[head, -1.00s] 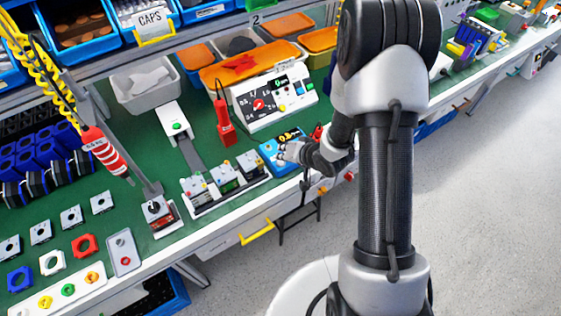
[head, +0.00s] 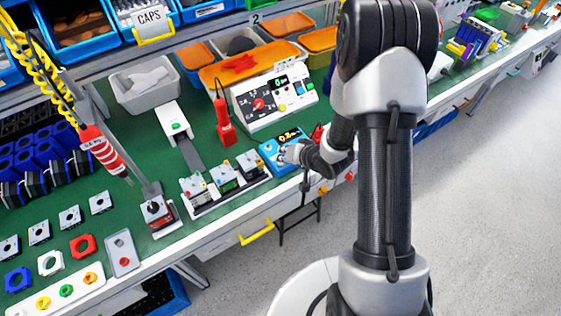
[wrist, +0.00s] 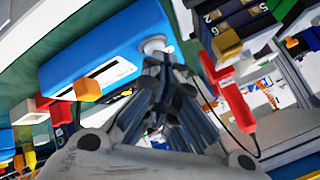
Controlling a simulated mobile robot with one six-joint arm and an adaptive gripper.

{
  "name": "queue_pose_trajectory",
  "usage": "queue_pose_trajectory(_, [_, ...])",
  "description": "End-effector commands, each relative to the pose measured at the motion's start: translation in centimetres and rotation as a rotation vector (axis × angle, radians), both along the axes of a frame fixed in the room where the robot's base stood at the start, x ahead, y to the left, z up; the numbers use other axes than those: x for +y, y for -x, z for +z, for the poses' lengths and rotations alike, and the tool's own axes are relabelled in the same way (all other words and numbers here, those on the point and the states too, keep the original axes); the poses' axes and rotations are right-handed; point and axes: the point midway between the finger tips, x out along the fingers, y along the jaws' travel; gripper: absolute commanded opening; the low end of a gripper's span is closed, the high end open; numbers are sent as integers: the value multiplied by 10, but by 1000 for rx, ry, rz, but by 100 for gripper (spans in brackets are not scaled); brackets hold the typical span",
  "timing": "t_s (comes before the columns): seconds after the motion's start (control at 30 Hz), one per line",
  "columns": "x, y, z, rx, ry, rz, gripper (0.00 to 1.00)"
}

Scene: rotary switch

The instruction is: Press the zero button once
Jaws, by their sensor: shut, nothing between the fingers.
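A blue meter box (head: 267,150) with a dark lit display (head: 289,136) sits near the front edge of the green bench in the head view. In the wrist view the blue box (wrist: 95,48) shows tilted, with a white label strip, an orange knob (wrist: 88,90) and a round white button (wrist: 156,44). My gripper (head: 283,157) is over the box. In the wrist view its shut, empty fingertips (wrist: 158,62) are at the white button, overlapping its lower edge. I cannot tell whether they touch it, or read any marking on it.
A red handheld tool (head: 225,126) with a cable stands left behind the box. A white panel with a red dial (head: 272,100) is behind it. A rack of small switch modules (head: 226,181) lies close on the left. Parts bins line the back.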

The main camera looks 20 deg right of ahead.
Motion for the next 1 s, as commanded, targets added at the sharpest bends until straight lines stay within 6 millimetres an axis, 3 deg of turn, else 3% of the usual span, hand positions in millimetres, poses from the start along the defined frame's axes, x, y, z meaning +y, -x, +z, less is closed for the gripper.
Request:
queue_pose_trajectory(0.53, [0, 0, -3, 1, 1, 0, 0])
queue_pose_trajectory(1.0, [0, 0, 15, 1, 0, 1, 0])
